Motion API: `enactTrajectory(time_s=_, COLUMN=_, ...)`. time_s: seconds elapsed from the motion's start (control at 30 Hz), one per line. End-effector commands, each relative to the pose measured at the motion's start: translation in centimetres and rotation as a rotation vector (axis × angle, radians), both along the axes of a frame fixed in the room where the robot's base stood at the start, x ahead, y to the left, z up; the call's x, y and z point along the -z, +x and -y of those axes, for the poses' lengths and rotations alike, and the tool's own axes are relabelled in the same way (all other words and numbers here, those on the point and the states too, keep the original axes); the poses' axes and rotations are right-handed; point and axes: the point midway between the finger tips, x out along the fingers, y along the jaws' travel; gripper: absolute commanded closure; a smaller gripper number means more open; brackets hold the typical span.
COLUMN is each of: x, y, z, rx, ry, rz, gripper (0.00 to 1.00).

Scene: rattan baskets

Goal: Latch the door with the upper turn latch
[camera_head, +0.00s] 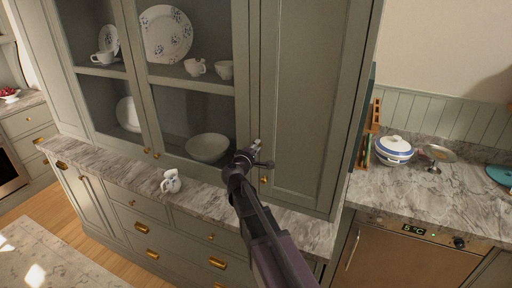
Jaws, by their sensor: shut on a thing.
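The grey-green cabinet door (305,90) at the right of the dresser stands closed or nearly so. A brass knob (264,180) sits low on its left edge. My gripper (258,153) is at the left edge of this door, above the knob. A small pale metal piece, seemingly the upper turn latch (257,142), shows at its fingertips. My gripper is shut on it, and the fingers hide much of it. I cannot tell the latch's angle.
Glass doors (190,120) with crockery behind stand to the left. A white jug (171,182) is on the marble counter (120,172) below.

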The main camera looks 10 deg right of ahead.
Motion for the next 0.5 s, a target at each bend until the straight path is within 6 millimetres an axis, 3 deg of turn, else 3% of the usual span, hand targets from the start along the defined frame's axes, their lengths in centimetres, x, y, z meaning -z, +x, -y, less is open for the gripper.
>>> enactTrajectory(time_s=0.5, x=0.15, y=0.05, z=0.01, rx=-0.001, ry=0.074, rz=0.053, gripper=1.0)
